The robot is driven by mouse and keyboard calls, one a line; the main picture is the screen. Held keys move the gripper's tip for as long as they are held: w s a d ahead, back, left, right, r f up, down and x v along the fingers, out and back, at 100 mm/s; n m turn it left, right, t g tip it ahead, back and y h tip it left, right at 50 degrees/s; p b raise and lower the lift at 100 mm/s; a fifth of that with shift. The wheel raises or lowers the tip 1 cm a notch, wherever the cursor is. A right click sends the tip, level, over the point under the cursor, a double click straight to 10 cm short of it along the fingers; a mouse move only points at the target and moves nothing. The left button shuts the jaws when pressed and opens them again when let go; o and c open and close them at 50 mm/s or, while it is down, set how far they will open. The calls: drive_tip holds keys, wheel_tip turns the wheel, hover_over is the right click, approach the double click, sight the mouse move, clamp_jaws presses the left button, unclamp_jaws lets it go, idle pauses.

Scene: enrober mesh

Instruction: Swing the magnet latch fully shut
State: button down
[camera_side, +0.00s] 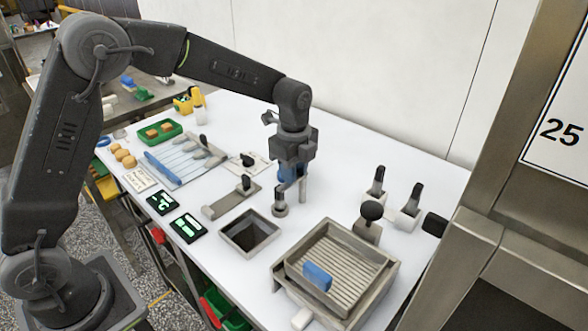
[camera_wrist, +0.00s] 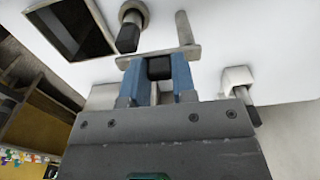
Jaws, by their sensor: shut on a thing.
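My gripper (camera_side: 291,176) has blue fingers and points down above the white worktop. In the wrist view my gripper (camera_wrist: 159,82) is shut on a black grip (camera_wrist: 160,68) that joins a flat grey bar (camera_wrist: 150,54). A pale grey post (camera_wrist: 183,28) stands at the bar's end; this post (camera_side: 303,190) also shows in the side view, pointing down. Close beside the gripper is a black-topped peg (camera_side: 279,199) with a round grey base; I cannot tell if it touches the bar. I cannot tell for certain which part is the magnet latch.
A square opening (camera_side: 250,233) lies in front of the gripper. A grey tray with a ribbed floor (camera_side: 311,247) stands at the right, with a blue block (camera_side: 317,276) in it. White blocks with black handles (camera_side: 376,185) stand behind it. A grey bracket (camera_side: 226,203) is at left.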

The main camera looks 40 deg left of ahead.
drive_tip(key=c, duration=0.9)
unclamp_jaws()
drive_tip(key=shift+r, duration=0.1)
wheel_tip(320, 180, up, 14)
drive_tip(key=shift+f, duration=0.15)
drive_tip(key=s+a+r+n+t, duration=0.1)
drive_tip(key=s+a+r+n, duration=0.1)
drive_tip(key=s+n, duration=0.4)
drive_tip(key=s+a+r+n+t, duration=0.1)
drive_tip(key=s+r+n+t, duration=0.15)
drive_tip(key=s, duration=0.55)
drive_tip(key=s+f+n, duration=0.2)
drive_tip(key=s+n, duration=0.1)
drive_tip(key=s, duration=0.1)
drive_tip(key=s+a+f+n+t, duration=0.1)
drive_tip(key=s+n, duration=0.2)
drive_tip(key=s, duration=0.1)
drive_tip(key=s+f+n+t, duration=0.1)
drive_tip(key=s+f+n, duration=0.1)
drive_tip(key=s+n, duration=0.1)
drive_tip(key=shift+s+a+f+n, duration=0.3)
drive_tip(key=shift+s+f+n, duration=0.05)
drive_tip(key=shift+s, duration=0.35)
